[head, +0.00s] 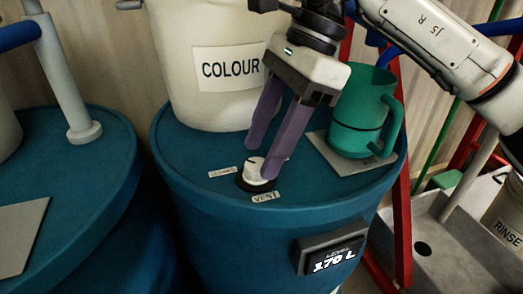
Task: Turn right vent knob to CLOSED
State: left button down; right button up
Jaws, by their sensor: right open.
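The white vent knob (256,175) sits on a dark round base on top of the middle blue tank (190,170). A small label reading CLOSED (222,172) lies left of it, and a VENT label (265,197) lies in front. My right gripper (262,160) reaches down from the upper right with its two purple fingers apart. The fingertips are right at the knob, one behind it and one at its right side, partly covering it. I cannot tell whether they touch it. My left gripper is not in view.
A white bucket marked COLOUR (210,50) stands behind the knob. A green jug (362,112) stands on a grey plate at right. A display reading 170 L (333,260) is on the tank's front. Another blue tank (90,180) stands left; a grey sink (450,245) is at right.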

jog(key=v, duration=0.8)
jog(key=shift+r+p, duration=0.25)
jog(key=shift+p, duration=0.05)
